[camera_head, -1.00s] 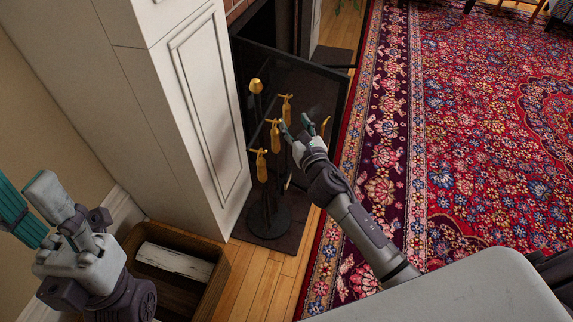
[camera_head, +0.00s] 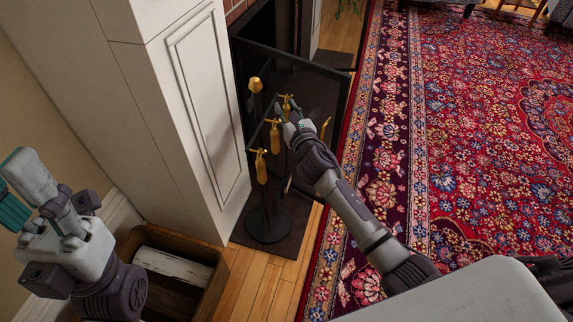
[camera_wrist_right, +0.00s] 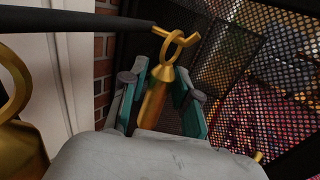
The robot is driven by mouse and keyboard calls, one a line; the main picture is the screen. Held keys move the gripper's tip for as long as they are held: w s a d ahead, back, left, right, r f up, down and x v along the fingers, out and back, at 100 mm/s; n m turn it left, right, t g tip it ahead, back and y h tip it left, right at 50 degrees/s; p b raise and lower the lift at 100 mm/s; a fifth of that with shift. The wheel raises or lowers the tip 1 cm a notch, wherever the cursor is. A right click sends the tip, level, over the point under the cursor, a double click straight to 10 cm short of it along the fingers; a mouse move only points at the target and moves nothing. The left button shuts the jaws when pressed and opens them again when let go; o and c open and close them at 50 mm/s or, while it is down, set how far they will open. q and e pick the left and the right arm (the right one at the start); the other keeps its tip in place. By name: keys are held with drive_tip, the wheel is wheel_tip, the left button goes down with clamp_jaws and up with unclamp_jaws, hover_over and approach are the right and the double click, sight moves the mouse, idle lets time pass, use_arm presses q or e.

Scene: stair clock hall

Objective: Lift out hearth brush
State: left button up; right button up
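Several brass-handled tools hang on a dark hearth stand with a round base (camera_head: 268,224) and a brass knob (camera_head: 255,85). I cannot tell which is the hearth brush; the lower ends are hidden or too dark. My right gripper (camera_head: 288,122) is at the stand's right side. In the right wrist view, the fingers (camera_wrist_right: 162,102) stand open on both sides of one brass handle (camera_wrist_right: 157,95), with a slight gap showing. That handle's ring (camera_wrist_right: 176,44) still hangs on a brass hook. My left gripper (camera_head: 20,200) is far left, away from the stand; its opening is unclear.
A black mesh fire screen (camera_head: 305,90) stands close behind the tools. A white panelled fireplace pillar (camera_head: 195,110) is to the left. A wooden box (camera_head: 215,285) holding a whitish log (camera_head: 172,264) is at lower left. A patterned red rug (camera_head: 470,170) lies clear on the right.

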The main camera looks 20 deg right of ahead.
clamp_jaws()
